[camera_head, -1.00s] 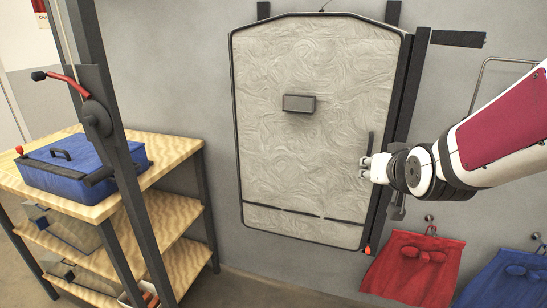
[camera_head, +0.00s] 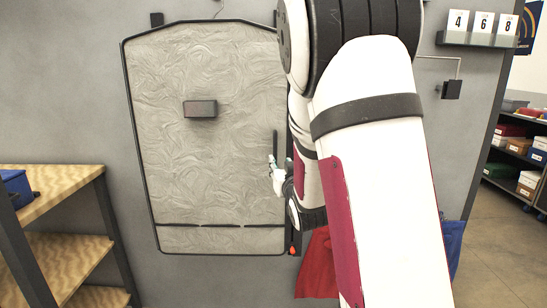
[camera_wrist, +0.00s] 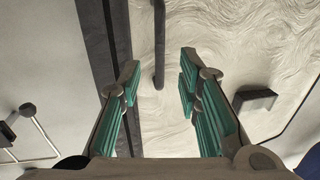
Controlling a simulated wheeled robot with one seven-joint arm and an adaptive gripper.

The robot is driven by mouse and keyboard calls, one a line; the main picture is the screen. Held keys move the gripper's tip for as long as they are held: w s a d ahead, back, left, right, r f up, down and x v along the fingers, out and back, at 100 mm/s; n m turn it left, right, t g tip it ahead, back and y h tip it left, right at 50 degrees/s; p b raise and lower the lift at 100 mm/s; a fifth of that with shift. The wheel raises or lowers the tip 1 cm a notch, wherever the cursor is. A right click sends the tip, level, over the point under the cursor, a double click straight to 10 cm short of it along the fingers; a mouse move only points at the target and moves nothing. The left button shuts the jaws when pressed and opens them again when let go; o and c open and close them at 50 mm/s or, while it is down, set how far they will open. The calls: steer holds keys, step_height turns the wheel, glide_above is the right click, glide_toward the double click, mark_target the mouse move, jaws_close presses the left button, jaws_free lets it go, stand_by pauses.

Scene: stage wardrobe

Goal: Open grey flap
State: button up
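The grey flap (camera_head: 205,90) is a large, pale, wrinkle-patterned panel in a dark frame on the wall. It looks closed. Its dark upright bar handle (camera_head: 275,146) is near the right edge; the handle also shows in the wrist view (camera_wrist: 159,40). A small grey block (camera_head: 200,109) sits on the panel's face. My gripper (camera_head: 276,175) is at the handle's lower part. In the wrist view my gripper (camera_wrist: 160,75) is open, with teal pads either side of the bar and visible gaps. I cannot tell how deep the bar lies between the fingers. My arm hides the flap's upper right edge.
A wooden shelf unit (camera_head: 62,247) stands at the left with a blue case (camera_head: 16,187) on top. A red cloth bag (camera_head: 317,266) hangs right of the flap, partly behind my arm. Number cards (camera_head: 482,24) stand at upper right. Stocked shelves (camera_head: 518,150) are farther right.

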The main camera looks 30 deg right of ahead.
mark_target(276, 155)
steer(key=x, duration=0.8)
steer(key=shift+w+d+b, duration=0.15)
steer(key=shift+w+b, duration=0.15)
steer(key=shift+c, duration=0.5)
jaws_close()
